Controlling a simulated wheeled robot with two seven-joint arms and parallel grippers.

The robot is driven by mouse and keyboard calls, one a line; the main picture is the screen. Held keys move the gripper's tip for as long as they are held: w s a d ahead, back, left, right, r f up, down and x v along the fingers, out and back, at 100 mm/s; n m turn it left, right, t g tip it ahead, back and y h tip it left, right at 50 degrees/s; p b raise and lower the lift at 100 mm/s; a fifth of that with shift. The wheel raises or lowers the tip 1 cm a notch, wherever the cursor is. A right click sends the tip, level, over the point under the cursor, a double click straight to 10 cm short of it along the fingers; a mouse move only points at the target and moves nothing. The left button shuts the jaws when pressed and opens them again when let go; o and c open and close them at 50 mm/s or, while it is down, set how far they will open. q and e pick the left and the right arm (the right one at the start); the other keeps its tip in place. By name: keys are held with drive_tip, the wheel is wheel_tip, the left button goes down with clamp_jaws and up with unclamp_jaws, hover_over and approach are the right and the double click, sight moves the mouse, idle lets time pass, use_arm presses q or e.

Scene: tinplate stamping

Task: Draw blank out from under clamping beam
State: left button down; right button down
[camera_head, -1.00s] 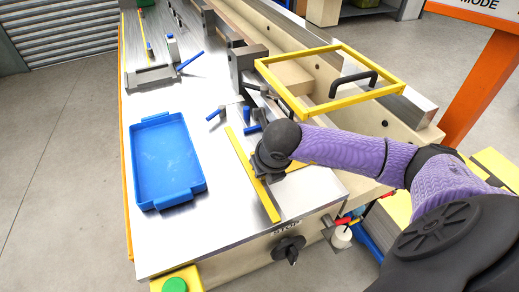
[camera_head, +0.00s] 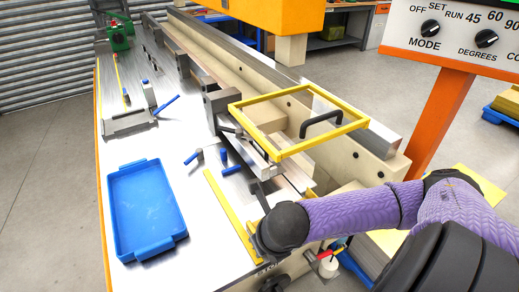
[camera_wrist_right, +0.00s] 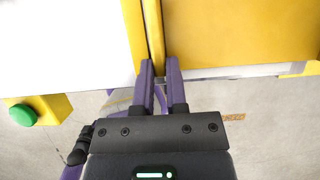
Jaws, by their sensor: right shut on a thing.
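My right gripper is mostly hidden behind its own dark wrist in the head view; in the right wrist view its two purple fingers (camera_wrist_right: 160,68) are close together at the near edge of a flat yellow-looking sheet, which I take for the blank (camera_wrist_right: 235,35). The gripper is shut on it; the exact pinch is hard to see. The clamping beam (camera_head: 245,148) lies beyond the gripper, under a yellow frame (camera_head: 290,150) with a black handle. How much of the blank lies beneath the beam is hidden. My left gripper is not in view.
A yellow strip (camera_head: 228,205) lies on the table (camera_head: 200,245) left of the gripper. A blue tray (camera_head: 115,215) stands further left. A control panel on an orange post (camera_head: 440,115) stands at right. A green button (camera_wrist_right: 22,115) sits at the table's front corner.

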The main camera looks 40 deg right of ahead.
drive_tip(key=shift+s+a, duration=0.1)
drive_tip(key=shift+s, duration=0.3)
idle(0.6)
drive_tip(key=c, duration=0.6)
unclamp_jaws()
drive_tip(key=p+v, duration=0.7)
drive_tip(key=v, duration=0.3)
drive_tip(key=shift+f, duration=0.1)
